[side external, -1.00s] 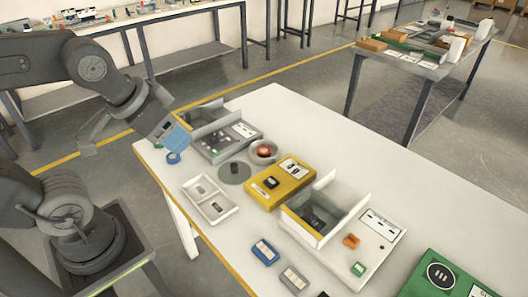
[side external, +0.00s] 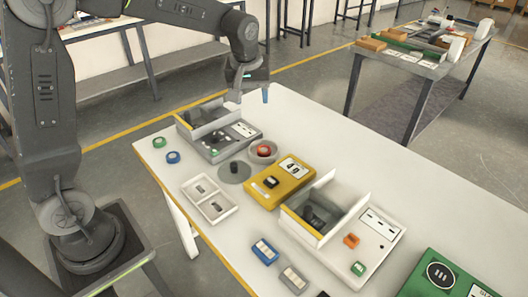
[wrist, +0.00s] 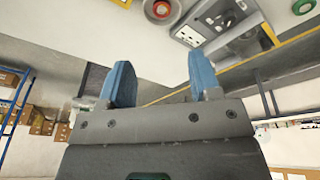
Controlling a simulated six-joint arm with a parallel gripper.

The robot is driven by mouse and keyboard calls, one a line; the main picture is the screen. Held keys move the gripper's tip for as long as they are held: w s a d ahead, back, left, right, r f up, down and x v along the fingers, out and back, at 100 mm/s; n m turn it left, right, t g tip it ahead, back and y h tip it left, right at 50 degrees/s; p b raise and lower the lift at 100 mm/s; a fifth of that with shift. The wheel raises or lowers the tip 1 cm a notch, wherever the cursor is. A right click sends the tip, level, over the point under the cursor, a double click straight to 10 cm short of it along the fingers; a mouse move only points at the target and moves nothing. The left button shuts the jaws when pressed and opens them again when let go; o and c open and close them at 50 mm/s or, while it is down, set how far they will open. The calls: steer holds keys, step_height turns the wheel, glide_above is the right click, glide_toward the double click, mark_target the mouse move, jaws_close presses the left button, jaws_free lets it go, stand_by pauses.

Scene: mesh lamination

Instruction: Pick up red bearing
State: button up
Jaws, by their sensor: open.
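The red bearing (side external: 264,150) sits in a round grey dish (side external: 253,159) near the middle of the white table. It also shows in the wrist view (wrist: 160,9), at the top edge and partly cut off. My gripper (side external: 253,98) is above the far side of the table, beyond and higher than the dish, apart from the bearing. In the wrist view its two blue fingers (wrist: 160,77) are spread wide with nothing between them.
A grey walled fixture (side external: 215,130) stands left of the dish. A yellow box (side external: 290,186), a round grey disc (side external: 234,177) and a white tray (side external: 208,205) are near it. Green (side external: 159,142) and blue (side external: 173,157) rings lie at the left. The table's far right is clear.

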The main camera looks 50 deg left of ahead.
steer(key=w+a+f+n+g, duration=0.1)
steer(key=w+a+f+n, duration=0.3)
steer(key=w+f, duration=0.6)
glide_above(264, 149)
steer(key=shift+n+g, duration=0.3)
steer(key=f, duration=0.6)
steer(key=d+f, duration=0.1)
steer(key=f, duration=0.3)
steer(key=shift+s, duration=0.35)
steer(key=shift+w+a+f, duration=0.15)
steer(key=shift+a+f, duration=0.05)
steer(key=shift+f, duration=1.25)
steer(key=shift+w+a+f, duration=0.1)
steer(key=shift+a+f, duration=0.05)
steer(key=shift+f, duration=1.3)
steer(key=shift+c, duration=0.2)
steer(key=c, duration=0.6)
steer(key=shift+o, duration=0.2)
steer(key=shift+r, duration=0.1)
